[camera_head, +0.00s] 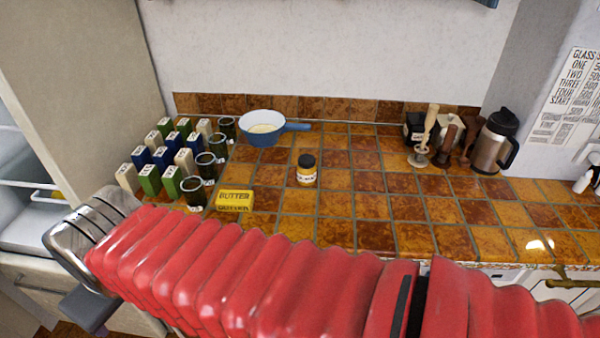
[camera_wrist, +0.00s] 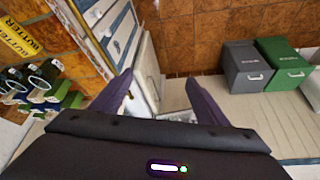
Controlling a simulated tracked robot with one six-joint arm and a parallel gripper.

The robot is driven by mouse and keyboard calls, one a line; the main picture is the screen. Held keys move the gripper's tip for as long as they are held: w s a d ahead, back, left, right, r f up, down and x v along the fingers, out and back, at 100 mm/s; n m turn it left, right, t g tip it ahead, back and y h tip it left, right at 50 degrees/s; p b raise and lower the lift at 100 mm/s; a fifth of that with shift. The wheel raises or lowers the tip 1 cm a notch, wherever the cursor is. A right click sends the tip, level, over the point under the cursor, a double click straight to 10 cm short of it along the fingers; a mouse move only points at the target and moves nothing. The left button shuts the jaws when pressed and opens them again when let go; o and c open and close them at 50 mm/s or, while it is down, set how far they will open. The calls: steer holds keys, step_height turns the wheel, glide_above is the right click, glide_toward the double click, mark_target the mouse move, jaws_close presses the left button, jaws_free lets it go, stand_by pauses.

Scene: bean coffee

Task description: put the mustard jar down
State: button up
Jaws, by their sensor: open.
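The mustard jar (camera_head: 306,170), a small jar with a black lid and a pale label, stands upright on the tiled counter (camera_head: 375,207), right of centre of the items there. Nothing touches it. My gripper (camera_wrist: 162,92) is open, its two dark fingers spread with nothing held between them. In the wrist view it is out past the counter, over the floor side, apart from the jar. The jar does not show in the wrist view.
A yellow butter box (camera_head: 234,199) lies left of the jar, near several cartons and dark glasses. A blue pan (camera_head: 262,131) stands behind. A steel flask (camera_head: 492,143) is far right. Grey (camera_wrist: 246,66) and green (camera_wrist: 284,62) bins stand on the floor.

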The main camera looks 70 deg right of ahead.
steer(key=w+d+f+m+g+h, duration=0.15)
steer(key=d+m, duration=0.35)
steer(key=d, duration=1)
steer(key=m+g+y, duration=0.2)
steer(key=m+g, duration=0.1)
steer(key=g, duration=0.1)
glide_above(306, 158)
steer(key=a, duration=0.2)
steer(key=shift+w+a+f, duration=0.1)
steer(key=shift+f, duration=0.45)
steer(key=shift+w+a+f, duration=0.1)
steer(key=shift+f, duration=0.4)
steer(key=shift+s+d+r, duration=0.15)
steer(key=shift+d+r, duration=0.15)
steer(key=shift+d, duration=0.25)
steer(key=shift+s+d+r, duration=0.15)
steer(key=shift+d+r, duration=0.1)
steer(key=shift+d, duration=0.3)
steer(key=r, duration=0.1)
steer(key=r+n, duration=0.1)
steer(key=shift+w+d+r+n, duration=0.15)
steer(key=shift+d+r+n, duration=0.15)
steer(key=shift+d+r, duration=0.1)
steer(key=shift+a+n, duration=0.35)
steer(key=shift+n, duration=0.25)
steer(key=shift+f, duration=4.3)
